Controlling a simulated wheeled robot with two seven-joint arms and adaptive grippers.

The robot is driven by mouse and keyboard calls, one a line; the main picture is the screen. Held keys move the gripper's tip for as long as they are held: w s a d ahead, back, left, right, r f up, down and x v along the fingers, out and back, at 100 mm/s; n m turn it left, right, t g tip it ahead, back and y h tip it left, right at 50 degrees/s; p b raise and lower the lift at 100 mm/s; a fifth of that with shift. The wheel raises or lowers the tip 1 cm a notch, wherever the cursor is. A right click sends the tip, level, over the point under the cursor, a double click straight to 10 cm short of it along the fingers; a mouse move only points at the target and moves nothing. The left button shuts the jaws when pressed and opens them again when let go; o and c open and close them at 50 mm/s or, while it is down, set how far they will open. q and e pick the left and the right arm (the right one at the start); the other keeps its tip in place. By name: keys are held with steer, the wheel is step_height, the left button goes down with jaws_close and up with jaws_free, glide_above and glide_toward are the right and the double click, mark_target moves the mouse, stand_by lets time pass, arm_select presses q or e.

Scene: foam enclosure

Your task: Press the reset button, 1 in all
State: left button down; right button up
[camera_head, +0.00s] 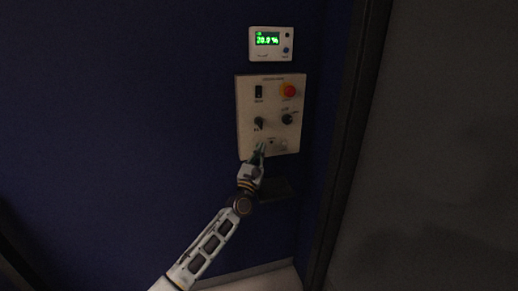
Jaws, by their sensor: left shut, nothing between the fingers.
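A beige control panel (271,101) is mounted on the dark blue wall. It carries a red round button (289,90), a black rocker switch (259,91) and two dark knobs, one at the left (259,123) and one at the right (287,119). The labels are too small to read, so I cannot tell which control is the reset button. My left gripper (261,150) is shut and empty, its tips at the lower edge of the panel, below the left knob. Whether it touches the panel is unclear. My right gripper is not in view.
A white display unit (271,43) with green digits and small buttons is above the panel. A dark ledge (280,190) sits below the panel. A dark vertical frame edge (350,150) stands to the right. The wall left of the panel is clear.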

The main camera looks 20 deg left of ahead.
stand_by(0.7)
arm_select(q)
steer(key=shift+w+a+b, duration=0.25)
steer(key=shift+w+b, duration=0.05)
steer(key=shift+b, duration=0.2)
steer(key=shift+w+a+b, duration=0.2)
steer(key=shift+w+b, duration=0.15)
steer(key=shift+b, duration=0.1)
stand_by(1.3)
steer(key=shift+s, duration=0.1)
steer(key=shift+s+d+p, duration=0.35)
steer(key=shift+s+d, duration=0.05)
steer(key=shift+s, duration=0.15)
stand_by(0.6)
steer(key=shift+s+d+p, duration=0.5)
steer(key=shift+s+d, duration=0.25)
steer(key=shift+s, duration=0.3)
steer(key=shift+s+d+p, duration=0.5)
steer(key=shift+s+d, duration=0.2)
steer(key=shift+s, duration=0.35)
